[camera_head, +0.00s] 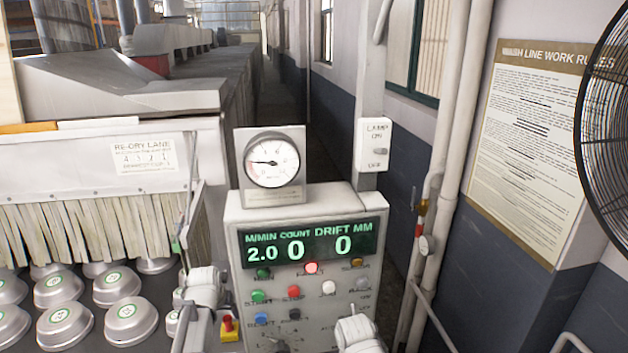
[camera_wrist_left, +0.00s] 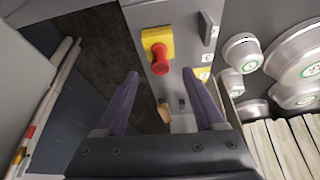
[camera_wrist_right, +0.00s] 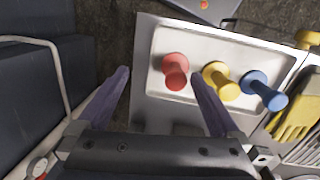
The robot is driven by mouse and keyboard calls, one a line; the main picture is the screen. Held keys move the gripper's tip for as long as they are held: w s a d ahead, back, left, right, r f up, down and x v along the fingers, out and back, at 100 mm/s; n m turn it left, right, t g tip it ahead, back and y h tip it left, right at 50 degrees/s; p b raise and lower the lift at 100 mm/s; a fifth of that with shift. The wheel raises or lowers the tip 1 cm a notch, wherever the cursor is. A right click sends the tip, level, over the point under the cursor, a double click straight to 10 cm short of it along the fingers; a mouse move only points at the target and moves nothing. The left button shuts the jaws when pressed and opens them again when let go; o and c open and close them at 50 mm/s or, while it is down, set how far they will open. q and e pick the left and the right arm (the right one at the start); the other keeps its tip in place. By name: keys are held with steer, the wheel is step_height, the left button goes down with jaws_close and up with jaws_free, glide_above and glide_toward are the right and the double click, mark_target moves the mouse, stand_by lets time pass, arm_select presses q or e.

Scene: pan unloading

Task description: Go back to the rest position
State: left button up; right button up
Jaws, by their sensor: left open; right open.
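My left gripper (camera_wrist_left: 168,88) is open and empty in the left wrist view, its two purple fingers spread apart. A red stop button on a yellow base (camera_wrist_left: 160,58) lies ahead of and between its fingertips. My right gripper (camera_wrist_right: 160,74) is open and empty in the right wrist view. A light tray (camera_wrist_right: 215,42) with red (camera_wrist_right: 175,70), yellow (camera_wrist_right: 222,82) and blue (camera_wrist_right: 262,90) knobbed pieces is below and right of it. In the head view white parts of my arms are low, in front of the control box (camera_head: 375,212); the right fingers are hidden there.
Upturned metal pans (camera_head: 63,325) sit on a dark belt under the fabric-strip curtain (camera_head: 100,225) at left. A dial gauge (camera_head: 272,162) tops the control box. Yellow gloves (camera_wrist_right: 295,115) lie right of the tray. Pipes (camera_head: 455,120) and a fan (camera_head: 605,130) are at right.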

mark_target(227, 319)
arm_select(q)
steer(key=b+x, duration=0.5)
steer(key=x, duration=0.2)
steer(key=shift+b, duration=0.35)
arm_select(e)
step_height(227, 319, down, 6)
steer(key=shift+f, duration=0.15)
arm_select(q)
steer(key=shift+r+p, duration=0.3)
arm_select(e)
steer(key=shift+r, duration=0.3)
arm_select(q)
steer(key=shift+s, duration=0.1)
arm_select(e)
steer(key=shift+w, duration=0.15)
steer(key=shift+d, duration=0.15)
